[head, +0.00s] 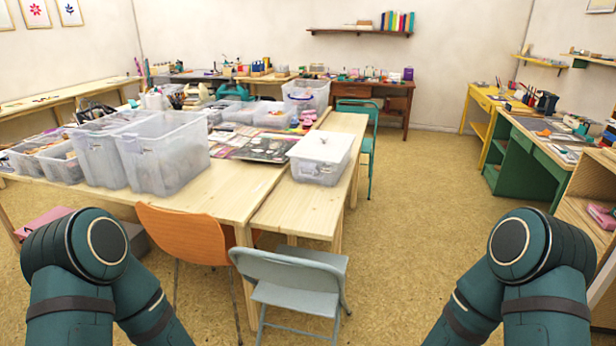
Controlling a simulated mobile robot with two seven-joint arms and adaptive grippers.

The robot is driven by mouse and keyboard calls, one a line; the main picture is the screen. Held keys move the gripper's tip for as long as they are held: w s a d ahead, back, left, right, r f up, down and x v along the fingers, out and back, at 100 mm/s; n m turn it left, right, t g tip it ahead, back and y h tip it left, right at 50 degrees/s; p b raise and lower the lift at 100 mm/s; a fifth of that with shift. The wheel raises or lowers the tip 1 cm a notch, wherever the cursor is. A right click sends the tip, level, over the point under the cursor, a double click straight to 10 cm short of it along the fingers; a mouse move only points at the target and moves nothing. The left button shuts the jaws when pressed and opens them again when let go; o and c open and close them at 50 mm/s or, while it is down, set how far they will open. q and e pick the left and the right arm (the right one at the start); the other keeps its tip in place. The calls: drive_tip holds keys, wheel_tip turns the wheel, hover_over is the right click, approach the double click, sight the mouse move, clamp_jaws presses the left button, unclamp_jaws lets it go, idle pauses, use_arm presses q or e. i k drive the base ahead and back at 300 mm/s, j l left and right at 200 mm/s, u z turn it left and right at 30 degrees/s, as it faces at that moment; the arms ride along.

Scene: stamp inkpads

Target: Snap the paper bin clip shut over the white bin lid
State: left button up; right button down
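A clear plastic bin (318,171) with a white lid (322,147) stands on the right-hand wooden table, near its front end. The lid lies on top of the bin. A small light clip-like detail shows on the lid's top, but it is too small to tell whether any clip is open or shut. Only the upper links of my two arms show, at the lower left and lower right. Neither of my grippers is in view.
Tall clear open bins (165,155) stand on the table to the left. A grey folding chair (290,275) and an orange chair (184,232) stand at the table's front. A teal chair (364,140) is behind. The floor (430,220) to the right is clear.

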sight(305, 167)
drive_tip(key=i+l+u, duration=0.45)
drive_tip(key=l, duration=0.2)
drive_tip(key=i+l+u, duration=0.1)
drive_tip(key=l+u, duration=0.15)
drive_tip(key=l, duration=0.15)
drive_tip(key=i+l+u, duration=0.25)
drive_tip(key=l, duration=0.15)
drive_tip(key=l+u, duration=0.2)
drive_tip(key=l, duration=0.2)
drive_tip(key=l+u, duration=0.25)
drive_tip(key=l, duration=0.2)
